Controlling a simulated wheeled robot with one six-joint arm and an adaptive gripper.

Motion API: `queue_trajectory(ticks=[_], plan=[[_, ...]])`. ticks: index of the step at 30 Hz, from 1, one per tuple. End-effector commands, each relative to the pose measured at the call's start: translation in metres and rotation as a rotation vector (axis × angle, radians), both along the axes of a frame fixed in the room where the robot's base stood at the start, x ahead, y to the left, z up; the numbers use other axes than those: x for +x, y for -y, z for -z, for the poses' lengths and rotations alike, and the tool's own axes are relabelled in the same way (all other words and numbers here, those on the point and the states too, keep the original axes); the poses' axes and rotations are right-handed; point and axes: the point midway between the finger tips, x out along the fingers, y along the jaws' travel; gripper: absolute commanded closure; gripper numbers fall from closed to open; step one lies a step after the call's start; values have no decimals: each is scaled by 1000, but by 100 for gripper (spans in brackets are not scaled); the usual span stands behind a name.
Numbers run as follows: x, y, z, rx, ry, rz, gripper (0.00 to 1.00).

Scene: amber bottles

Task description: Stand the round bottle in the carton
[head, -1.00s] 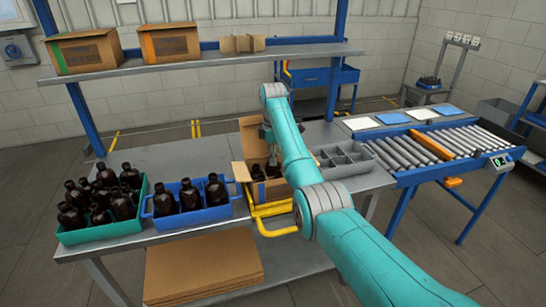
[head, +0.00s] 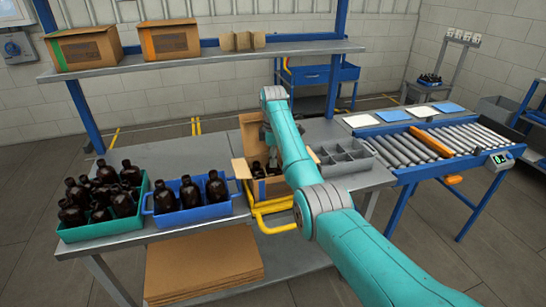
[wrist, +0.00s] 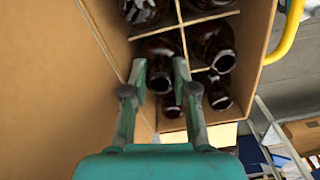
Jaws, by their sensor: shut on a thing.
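The cardboard carton (head: 277,188) stands open on the bench at the centre, with dividers and several dark amber bottles inside. In the wrist view the carton's divider (wrist: 183,28) splits it into cells. My gripper (wrist: 160,74) points down into the carton, shut on the neck of the round bottle (wrist: 160,48), which sits among the others between the carton wall and a divider. Whether its base touches the carton floor is hidden. In the head view my arm covers most of the gripper and the held bottle.
A blue crate (head: 196,214) and a green crate (head: 100,233), both with amber bottles, stand left of the carton. A grey divided tray (head: 345,163) stands to the right. A roller conveyor (head: 440,146) is farther right.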

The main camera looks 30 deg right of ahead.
Motion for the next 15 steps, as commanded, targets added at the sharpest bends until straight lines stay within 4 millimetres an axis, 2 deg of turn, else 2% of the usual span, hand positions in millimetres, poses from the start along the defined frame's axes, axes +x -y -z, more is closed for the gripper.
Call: queue_trajectory(ticks=[11, 12, 15], plan=[[0, 0, 10, 0, 0, 0, 100], [0, 0, 10, 0, 0, 0, 70], [0, 0, 10, 0, 1, 0, 45]])
